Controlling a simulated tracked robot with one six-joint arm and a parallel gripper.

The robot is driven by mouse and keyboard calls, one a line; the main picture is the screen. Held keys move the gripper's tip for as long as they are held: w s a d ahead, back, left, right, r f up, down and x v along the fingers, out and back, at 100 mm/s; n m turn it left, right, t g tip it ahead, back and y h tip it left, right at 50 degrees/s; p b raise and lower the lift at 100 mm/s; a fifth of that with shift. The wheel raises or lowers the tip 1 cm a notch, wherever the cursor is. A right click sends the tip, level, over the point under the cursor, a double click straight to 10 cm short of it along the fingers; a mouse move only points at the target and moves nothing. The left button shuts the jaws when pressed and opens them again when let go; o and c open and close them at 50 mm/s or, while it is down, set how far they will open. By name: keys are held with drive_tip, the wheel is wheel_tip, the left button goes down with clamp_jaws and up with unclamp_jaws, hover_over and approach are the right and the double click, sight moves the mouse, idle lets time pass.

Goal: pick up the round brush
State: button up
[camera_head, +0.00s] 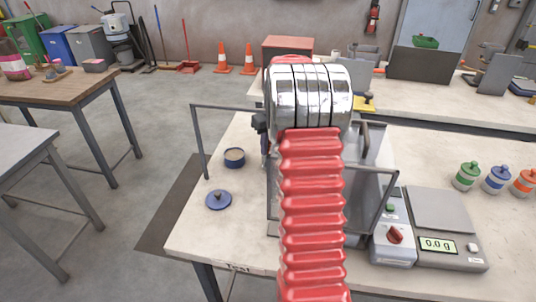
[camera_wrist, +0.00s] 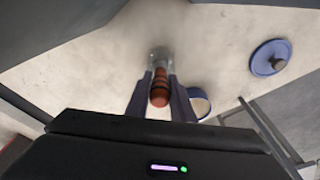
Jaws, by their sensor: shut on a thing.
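In the wrist view, the round brush (camera_wrist: 159,95) shows a rounded orange-brown handle end, with a pale, blurred part beyond it. My gripper (camera_wrist: 161,84) is shut on it, with one dark finger on each side of the handle. The worktop lies behind the brush; I cannot tell how far the brush is above it. In the head view, my red arm hides the brush and most of my gripper.
An open blue jar (camera_head: 234,158) and its blue lid (camera_head: 219,200) sit on the bench (camera_head: 190,240) left of my arm. A grey metal frame (camera_head: 201,145) stands around there. A scale (camera_head: 440,240) and a control box (camera_head: 393,240) are at right.

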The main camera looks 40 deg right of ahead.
clamp_jaws()
wheel_tip(320, 180, up, 10)
drive_tip(key=shift+r, duration=0.1)
idle(0.5)
idle(1.7)
